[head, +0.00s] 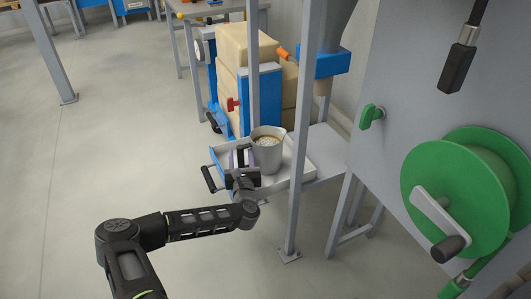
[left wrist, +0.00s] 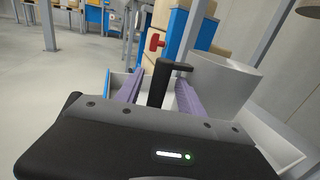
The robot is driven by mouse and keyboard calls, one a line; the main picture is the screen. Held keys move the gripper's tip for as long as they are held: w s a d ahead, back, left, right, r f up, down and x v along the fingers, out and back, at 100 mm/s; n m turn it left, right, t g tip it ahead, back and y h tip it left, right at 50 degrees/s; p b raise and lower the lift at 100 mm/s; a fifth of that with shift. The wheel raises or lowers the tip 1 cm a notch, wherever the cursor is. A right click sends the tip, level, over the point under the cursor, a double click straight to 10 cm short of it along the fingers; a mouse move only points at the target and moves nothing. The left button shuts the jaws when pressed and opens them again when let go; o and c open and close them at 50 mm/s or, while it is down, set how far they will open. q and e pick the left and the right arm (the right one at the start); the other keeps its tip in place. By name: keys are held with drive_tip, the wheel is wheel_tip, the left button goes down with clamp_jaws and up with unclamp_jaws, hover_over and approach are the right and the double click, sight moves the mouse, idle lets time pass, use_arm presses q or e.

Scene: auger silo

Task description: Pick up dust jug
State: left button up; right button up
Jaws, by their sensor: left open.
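The dust jug (head: 267,153) is a light grey jug with pale brownish contents, standing upright in a shallow white tray (head: 301,166). It also shows large in the left wrist view (left wrist: 222,82), with its black handle (left wrist: 162,75) toward my gripper. My left gripper (head: 241,160) is at the jug's left side, at handle height. In the left wrist view its two purple-padded fingers (left wrist: 157,92) are apart, one on either side of the handle. No grip on the handle shows. The handle is mostly hidden in the head view. My right gripper is not in view.
A grey post (head: 303,120) stands close to the right of the jug. A blue cart with beige sacks (head: 248,55) is behind it. A grey cabinet with a green reel (head: 455,190) is at the right. The floor at the left is clear.

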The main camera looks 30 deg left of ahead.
use_arm(q)
drive_tip(key=shift+c, duration=0.5)
clamp_jaws()
idle(1.1)
drive_tip(key=shift+r, duration=0.1)
